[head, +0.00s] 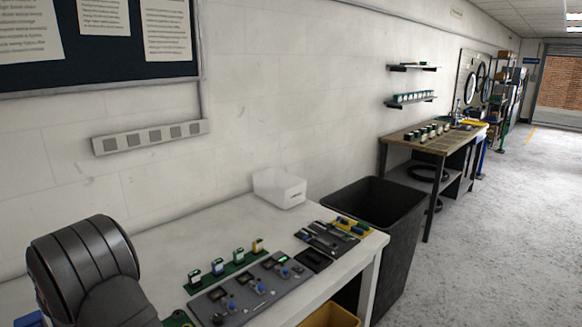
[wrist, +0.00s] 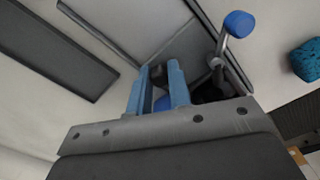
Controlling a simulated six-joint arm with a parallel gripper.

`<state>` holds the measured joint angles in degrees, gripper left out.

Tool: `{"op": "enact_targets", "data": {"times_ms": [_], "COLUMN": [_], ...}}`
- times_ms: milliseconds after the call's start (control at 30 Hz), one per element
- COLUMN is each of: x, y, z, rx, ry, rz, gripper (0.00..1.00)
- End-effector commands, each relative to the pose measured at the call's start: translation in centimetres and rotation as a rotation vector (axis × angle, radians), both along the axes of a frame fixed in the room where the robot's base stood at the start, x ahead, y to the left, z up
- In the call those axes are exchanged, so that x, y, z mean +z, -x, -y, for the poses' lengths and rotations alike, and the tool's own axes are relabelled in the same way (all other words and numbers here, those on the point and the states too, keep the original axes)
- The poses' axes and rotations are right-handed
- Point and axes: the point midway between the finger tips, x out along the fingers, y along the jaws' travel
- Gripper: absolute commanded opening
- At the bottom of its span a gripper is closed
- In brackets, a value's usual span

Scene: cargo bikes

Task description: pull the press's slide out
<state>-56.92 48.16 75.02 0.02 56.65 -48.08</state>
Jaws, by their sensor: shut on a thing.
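In the wrist view, my gripper (wrist: 160,74) has its two blue fingers close together. They are shut on a blue knob (wrist: 162,103), which seems to be the handle of the press's slide; the fingers and gripper body hide most of it. Beside the fingers stands a metal lever with a blue ball end (wrist: 240,24), seemingly part of the press. The dark body behind the fingers is mostly hidden. In the head view my gripper is out of sight, and only my arm shows at the lower left.
In the head view, a white bench (head: 160,235) carries a grey panel (head: 245,290) with blue-knobbed fixtures, a green rack (head: 222,272) with small blocks, and a tool tray (head: 325,238). A white box (head: 279,188) stands by the wall. A black bin (head: 372,210) is beyond the bench.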

Motion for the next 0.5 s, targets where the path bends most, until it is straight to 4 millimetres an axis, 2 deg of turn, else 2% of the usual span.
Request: {"op": "enact_targets", "data": {"times_ms": [167, 500], "x": [-0.5, -0.6], "y": [-0.1, -1.5], "z": [0.4, 1.9], "rx": [-0.001, -0.001], "ry": [0.007, 0.009], "rz": [-0.004, -0.005], "gripper": [0.02, 0.02]}}
